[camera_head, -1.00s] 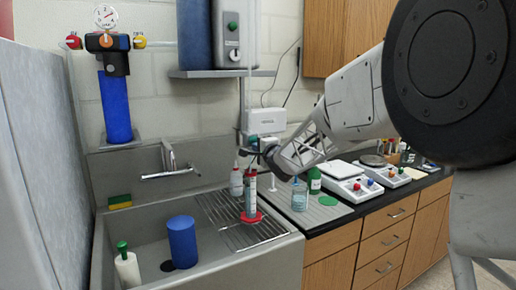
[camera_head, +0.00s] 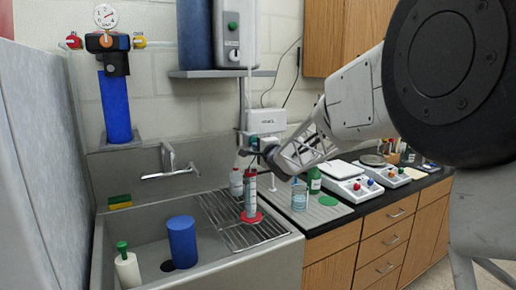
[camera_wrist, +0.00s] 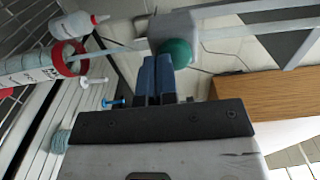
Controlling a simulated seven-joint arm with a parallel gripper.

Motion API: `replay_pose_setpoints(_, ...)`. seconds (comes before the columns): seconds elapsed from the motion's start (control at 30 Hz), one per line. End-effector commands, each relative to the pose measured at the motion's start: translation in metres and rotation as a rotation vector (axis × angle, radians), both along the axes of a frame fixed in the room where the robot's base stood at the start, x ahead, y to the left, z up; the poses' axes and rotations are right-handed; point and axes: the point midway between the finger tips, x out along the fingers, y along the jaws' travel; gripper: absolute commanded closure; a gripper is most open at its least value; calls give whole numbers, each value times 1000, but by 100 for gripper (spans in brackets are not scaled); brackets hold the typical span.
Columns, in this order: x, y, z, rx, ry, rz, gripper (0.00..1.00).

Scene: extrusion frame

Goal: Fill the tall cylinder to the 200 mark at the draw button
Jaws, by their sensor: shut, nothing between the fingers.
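The tall cylinder (camera_head: 250,190) stands upright on the drainboard at the sink's right, under the dispenser. It has a red base and a red band near its top. In the wrist view the cylinder (camera_wrist: 28,68) shows at the left with printed marks; its level cannot be read. The green draw button (camera_wrist: 176,52) is on a white dispenser box (camera_wrist: 175,22). My gripper (camera_wrist: 156,58) is shut and empty, its blue fingertips at the button; whether they touch cannot be told. A thin pale strip runs from the box toward the cylinder's mouth, tube or water unclear.
A white wash bottle (camera_head: 236,183) stands close behind the cylinder. A beaker (camera_head: 299,196) of bluish liquid and a green-labelled bottle (camera_head: 315,181) stand to the right. The sink (camera_head: 145,245) holds a blue cylinder (camera_head: 181,242) and a brush.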

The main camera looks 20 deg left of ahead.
Motion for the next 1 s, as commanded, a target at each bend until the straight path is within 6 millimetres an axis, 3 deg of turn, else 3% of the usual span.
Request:
replay_pose_setpoints(0.37, -9, -9, -1, -1, 1, 0, 100)
replay_pose_setpoints(1.0, -66, -66, 1, 1, -1, -1, 100)
